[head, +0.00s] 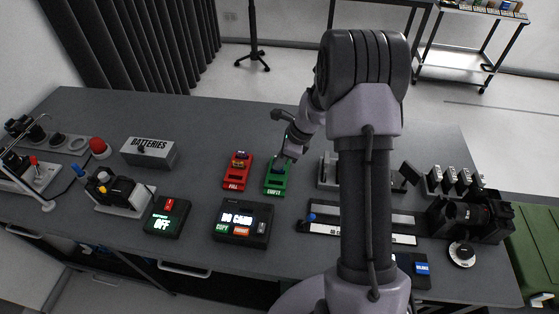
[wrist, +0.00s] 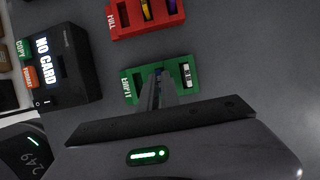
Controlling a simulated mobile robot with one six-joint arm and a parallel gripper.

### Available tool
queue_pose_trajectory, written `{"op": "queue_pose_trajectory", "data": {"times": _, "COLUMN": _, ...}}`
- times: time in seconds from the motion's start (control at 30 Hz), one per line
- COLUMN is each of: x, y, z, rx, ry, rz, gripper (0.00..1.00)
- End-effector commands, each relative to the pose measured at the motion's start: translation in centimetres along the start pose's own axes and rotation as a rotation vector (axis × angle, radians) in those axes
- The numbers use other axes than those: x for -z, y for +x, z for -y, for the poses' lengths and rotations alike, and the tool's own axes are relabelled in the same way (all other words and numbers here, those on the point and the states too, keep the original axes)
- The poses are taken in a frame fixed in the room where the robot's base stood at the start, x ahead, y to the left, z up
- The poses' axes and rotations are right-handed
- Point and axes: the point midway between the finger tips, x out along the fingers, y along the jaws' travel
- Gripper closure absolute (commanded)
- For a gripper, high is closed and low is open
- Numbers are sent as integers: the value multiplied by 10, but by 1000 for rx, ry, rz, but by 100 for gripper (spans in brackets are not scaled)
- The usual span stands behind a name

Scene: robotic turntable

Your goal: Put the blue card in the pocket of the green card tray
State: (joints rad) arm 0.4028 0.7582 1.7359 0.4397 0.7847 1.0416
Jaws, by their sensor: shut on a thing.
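The green card tray (head: 276,190), marked EMPTY, lies flat on the table near its middle. In the wrist view the green card tray (wrist: 132,98) shows dark slots and a small black-and-white item at its right end. My gripper (head: 287,160) is over the tray, pointing down. In the wrist view my gripper (wrist: 158,90) is shut on a thin bluish edge, the blue card (wrist: 158,72), in line with the middle of the tray. The fingers hide most of the card, and I cannot tell whether it is inside a pocket or just above it.
The red tray (head: 236,172) marked FULL, holding cards, lies just left of the green tray. A black card reader (head: 243,222) reading NO CARD stands in front. A BATTERIES box (head: 148,153) is further left. Bare table lies behind the trays.

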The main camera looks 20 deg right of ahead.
Motion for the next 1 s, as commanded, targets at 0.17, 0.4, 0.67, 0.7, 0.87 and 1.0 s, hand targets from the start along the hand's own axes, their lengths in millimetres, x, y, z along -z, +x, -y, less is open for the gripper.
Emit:
{"op": "queue_pose_trajectory", "data": {"times": 0.17, "x": 2, "y": 5, "z": 0, "rx": 0, "ry": 0, "rz": 0, "gripper": 100}}
{"op": "queue_pose_trajectory", "data": {"times": 0.4, "x": 4, "y": 10, "z": 0, "rx": 0, "ry": 0, "rz": 0, "gripper": 100}}
{"op": "queue_pose_trajectory", "data": {"times": 0.67, "x": 5, "y": 13, "z": 0, "rx": 0, "ry": 0, "rz": 0, "gripper": 76}}
{"op": "queue_pose_trajectory", "data": {"times": 0.7, "x": 5, "y": 13, "z": 0, "rx": 0, "ry": 0, "rz": 0, "gripper": 69}}
{"op": "queue_pose_trajectory", "data": {"times": 0.87, "x": 5, "y": 13, "z": 0, "rx": 0, "ry": 0, "rz": 0, "gripper": 69}}
{"op": "queue_pose_trajectory", "data": {"times": 1.0, "x": 5, "y": 12, "z": 0, "rx": 0, "ry": 0, "rz": 0, "gripper": 69}}
